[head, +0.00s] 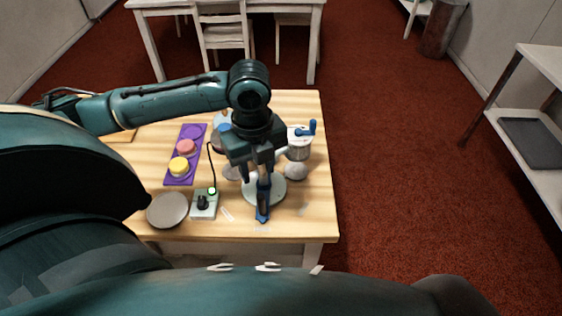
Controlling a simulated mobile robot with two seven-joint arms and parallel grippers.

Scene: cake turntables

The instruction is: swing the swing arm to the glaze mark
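The swing arm (263,210) is a blue bar that reaches toward the table's front edge, in front of a pale round turntable (279,193). My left gripper (264,182) points down over the bar's rear part, and its dark fingers overlap the blue. I cannot tell whether the fingers close on it or only stand around it. Small pale marks lie on the table around the bar's front end: one at left (227,214), one at right (304,209). Their lettering is too small to read, so I cannot tell which is the glaze mark. My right gripper is out of view.
A grey plate (167,210) and a control box (204,205) with a green light and black cable stand left. Behind are a purple mat (179,177) with pink and yellow cakes and a metal pot with a blue handle (306,129). The table's right front corner is clear.

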